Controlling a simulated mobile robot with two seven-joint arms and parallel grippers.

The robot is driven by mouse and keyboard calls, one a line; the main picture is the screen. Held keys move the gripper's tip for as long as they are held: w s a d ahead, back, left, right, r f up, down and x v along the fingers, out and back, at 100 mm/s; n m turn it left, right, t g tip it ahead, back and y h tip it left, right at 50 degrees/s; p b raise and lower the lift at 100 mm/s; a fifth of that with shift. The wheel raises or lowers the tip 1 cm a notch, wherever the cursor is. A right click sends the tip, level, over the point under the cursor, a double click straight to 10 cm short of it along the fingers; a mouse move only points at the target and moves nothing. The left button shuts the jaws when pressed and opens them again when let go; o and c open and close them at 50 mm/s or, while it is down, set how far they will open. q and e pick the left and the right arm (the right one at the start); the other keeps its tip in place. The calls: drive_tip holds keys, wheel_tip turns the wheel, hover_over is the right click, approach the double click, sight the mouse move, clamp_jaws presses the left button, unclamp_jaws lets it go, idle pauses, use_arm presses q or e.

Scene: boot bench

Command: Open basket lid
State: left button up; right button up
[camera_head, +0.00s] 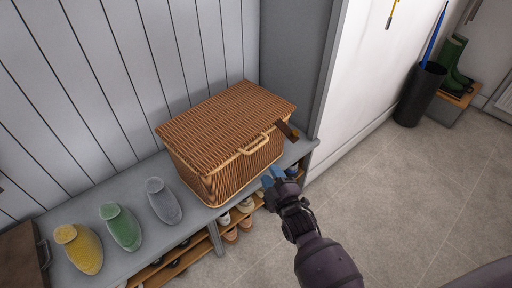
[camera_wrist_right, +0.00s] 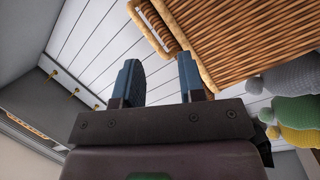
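A wicker basket (camera_head: 228,171) stands on the grey bench with its woven lid (camera_head: 225,112) down. A pale loop handle (camera_head: 254,146) is at the front, and a dark brown strap-like piece (camera_head: 287,131) juts out at the right front corner. My right gripper (camera_head: 272,176) is in front of and below the handle, its blue fingers apart and empty. In the right wrist view, the gripper (camera_wrist_right: 160,80) is open, with the handle (camera_wrist_right: 150,28) beyond the fingertips and the wicker side (camera_wrist_right: 245,40) to the right. I see no contact. My left gripper is out of view.
Yellow (camera_head: 79,248), green (camera_head: 120,227) and grey (camera_head: 162,200) shoe-like items stand on the bench (camera_head: 190,214) left of the basket. Shoes (camera_head: 232,233) sit on the shelf below. A dark bin (camera_head: 419,95) and green boots (camera_head: 453,62) are far right.

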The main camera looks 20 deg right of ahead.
sight(258, 146)
use_arm(q)
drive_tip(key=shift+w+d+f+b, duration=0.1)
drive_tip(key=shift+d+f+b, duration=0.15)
drive_tip(key=shift+b, duration=0.6)
use_arm(e)
drive_tip(key=w+n, duration=0.1)
drive_tip(key=w, duration=0.2)
drive_tip(key=w+r+n+t, duration=0.1)
drive_tip(key=w+n, duration=0.1)
drive_tip(key=w, duration=0.1)
drive_tip(key=w+r+n, duration=0.1)
drive_tip(key=w+n, duration=0.1)
drive_tip(key=w, duration=0.2)
drive_tip(key=shift+a+r, duration=0.25)
drive_tip(key=shift+a, duration=0.05)
clamp_jaws()
